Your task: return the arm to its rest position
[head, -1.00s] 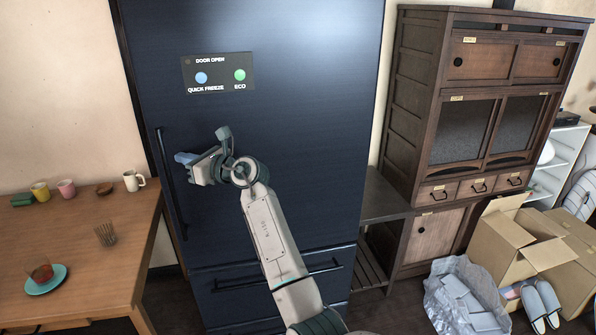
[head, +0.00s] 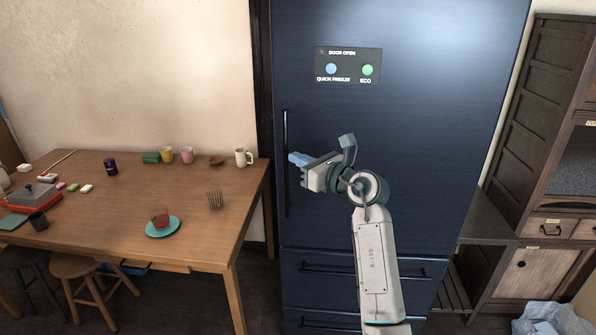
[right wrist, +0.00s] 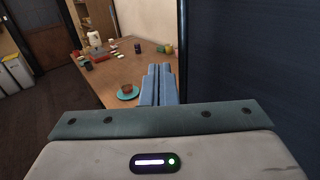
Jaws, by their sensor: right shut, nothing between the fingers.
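My right gripper (head: 297,160) is raised in front of the dark blue fridge (head: 420,130), pointing left, near the fridge's vertical door handle (head: 286,160). Its blue fingers (right wrist: 158,85) are together in the right wrist view, with nothing between them. I cannot tell from the head view how far the fingers stand from the handle. The fridge's panel (head: 348,66) above the gripper carries a blue button and a green button. My left gripper is not in view.
A dark cabinet (head: 540,150) and a low shelf stand to the right.

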